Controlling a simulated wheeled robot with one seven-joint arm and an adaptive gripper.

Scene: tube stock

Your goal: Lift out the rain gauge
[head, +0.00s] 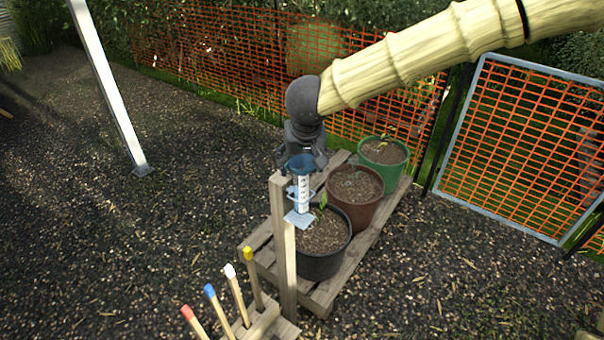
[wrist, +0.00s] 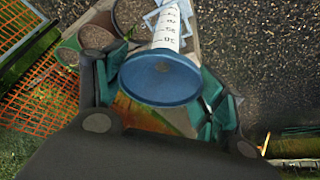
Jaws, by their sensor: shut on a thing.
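The rain gauge (head: 303,190) is a clear tube with a white printed scale and a blue funnel top. It stands upright at the metal bracket (head: 298,219) on the wooden post (head: 284,245), its lower end at the bracket's plate. My gripper (head: 303,158) is above the post and shut on the gauge at its blue top. In the wrist view the gauge's round blue top (wrist: 160,78) sits between the green finger pads of my gripper (wrist: 160,85). The scale runs away from the camera towards the bracket. The exact finger contact is partly hidden.
Behind the post, a wooden pallet (head: 262,255) carries a black pot (head: 325,262), a brown pot (head: 355,205) and a green pot (head: 392,165). Several colour-tipped stakes (head: 236,290) stand in front. Orange mesh fencing (head: 215,60) runs behind.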

